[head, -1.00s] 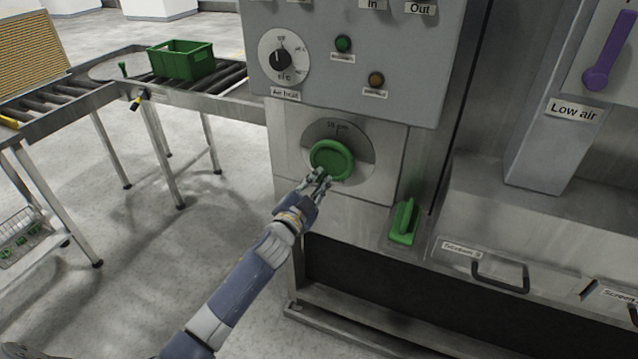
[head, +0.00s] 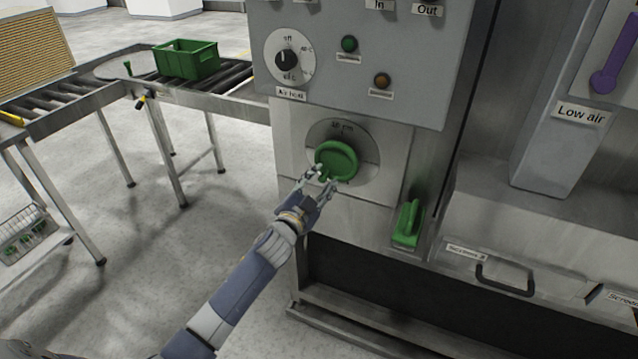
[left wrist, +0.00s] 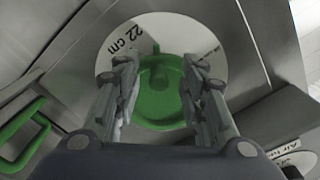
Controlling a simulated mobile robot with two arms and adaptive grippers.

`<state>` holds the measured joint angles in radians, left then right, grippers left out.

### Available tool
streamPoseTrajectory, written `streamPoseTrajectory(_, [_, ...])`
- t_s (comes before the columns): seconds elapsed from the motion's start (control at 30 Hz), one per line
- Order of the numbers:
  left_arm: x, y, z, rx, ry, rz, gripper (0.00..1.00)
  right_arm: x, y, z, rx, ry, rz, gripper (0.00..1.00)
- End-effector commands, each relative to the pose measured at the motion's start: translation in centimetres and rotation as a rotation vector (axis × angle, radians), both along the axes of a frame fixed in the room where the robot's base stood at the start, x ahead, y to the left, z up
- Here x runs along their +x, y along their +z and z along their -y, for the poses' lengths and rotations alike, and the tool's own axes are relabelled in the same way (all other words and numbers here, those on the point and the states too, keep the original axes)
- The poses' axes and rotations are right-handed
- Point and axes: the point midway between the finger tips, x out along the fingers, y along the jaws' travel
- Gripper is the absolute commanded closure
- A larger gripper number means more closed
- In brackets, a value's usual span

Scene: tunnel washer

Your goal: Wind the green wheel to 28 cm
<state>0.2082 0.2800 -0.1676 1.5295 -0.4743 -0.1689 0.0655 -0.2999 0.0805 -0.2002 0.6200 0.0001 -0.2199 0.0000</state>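The green wheel (head: 336,160) is on the grey machine front, set before a pale round scale plate (head: 368,150). In the left wrist view the wheel (left wrist: 160,88) lies between my fingers, and the scale plate (left wrist: 165,28) reads "22 cm" at upper left; its other marking is partly covered. In the head view the scale text is too blurred to read surely. My left gripper (head: 322,180) is at the wheel's lower edge with fingers spread. In the left wrist view the gripper (left wrist: 160,72) is open, with a finger on each side of the wheel; contact is unclear. My right gripper is out of view.
A green handle (head: 408,224) sticks out at lower right of the wheel. A roller conveyor (head: 120,90) with a green crate (head: 187,60) stands left.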

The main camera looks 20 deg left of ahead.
Motion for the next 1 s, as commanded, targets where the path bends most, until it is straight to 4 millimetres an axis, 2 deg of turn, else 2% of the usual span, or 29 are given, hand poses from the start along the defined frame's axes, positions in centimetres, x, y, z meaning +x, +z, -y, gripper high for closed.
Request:
streamPoseTrajectory(0.13, [-0.5, -0.1, 0.1, -0.001, -0.001, 0.000, 0.62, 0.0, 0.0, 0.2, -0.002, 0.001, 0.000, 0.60])
streamPoseTrajectory(0.27, [-2.0, -0.1, 0.0, 0.000, -0.002, -0.001, 0.62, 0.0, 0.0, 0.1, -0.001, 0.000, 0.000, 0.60])
streamPoseTrajectory(0.6, [-8.3, -0.2, -0.3, -0.002, 0.000, -0.003, 0.62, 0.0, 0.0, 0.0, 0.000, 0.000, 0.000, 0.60])
streamPoseTrajectory(0.73, [-10.2, -0.1, -0.4, -0.001, 0.001, -0.002, 0.62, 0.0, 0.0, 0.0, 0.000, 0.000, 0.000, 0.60])
streamPoseTrajectory(1.0, [-12.0, -0.1, -0.6, -0.001, 0.002, -0.001, 0.62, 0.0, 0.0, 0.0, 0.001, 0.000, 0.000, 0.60])
